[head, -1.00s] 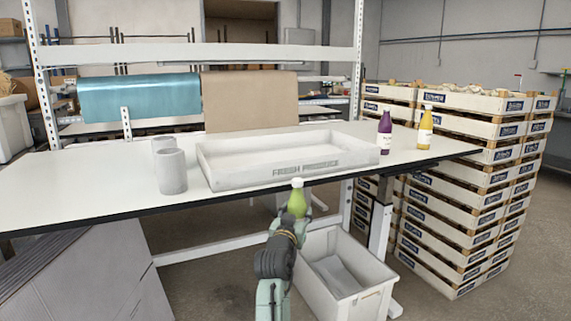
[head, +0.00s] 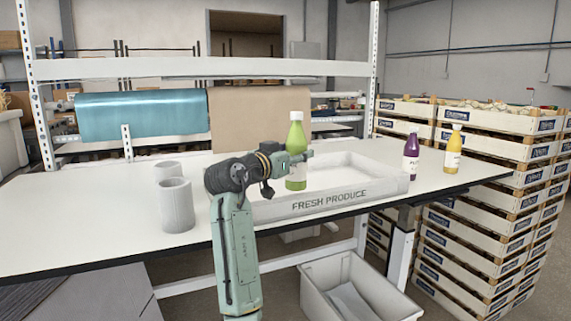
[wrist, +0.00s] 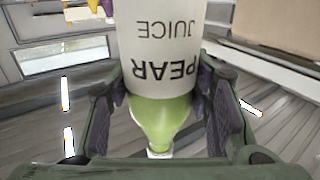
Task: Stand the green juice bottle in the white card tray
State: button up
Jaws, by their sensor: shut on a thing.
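The green juice bottle (head: 297,148) has a white cap and a pale label, and stands upright in my gripper (head: 300,160). In the wrist view the bottle (wrist: 165,62) shows the label words PEAR JUICE, with a gripper finger on each side of it. The white card tray (head: 340,199), marked FRESH PRODUCE, lies on the table. In the head view the bottle overlaps the left part of the tray. The arm hides the tray's left end, and I cannot tell how high the bottle is above the tray floor.
Two grey-white cylinders (head: 175,205) stand left of the tray. A purple bottle (head: 411,155) and a yellow bottle (head: 453,150) stand to its right. A white bin (head: 335,290) is below the table's front edge. Crates (head: 470,210) are stacked at the right.

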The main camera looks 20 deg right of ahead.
jog(key=w+f+p, duration=0.4)
jog(key=w+p, duration=0.1)
jog(key=w, duration=0.6)
jog(key=shift+w+f, duration=0.15)
jog(key=shift+f, duration=0.1)
jog(key=shift+f+b, duration=0.45)
jog(key=shift+f, duration=0.15)
jog(key=o, duration=1.6)
jog(key=shift+c, duration=0.2)
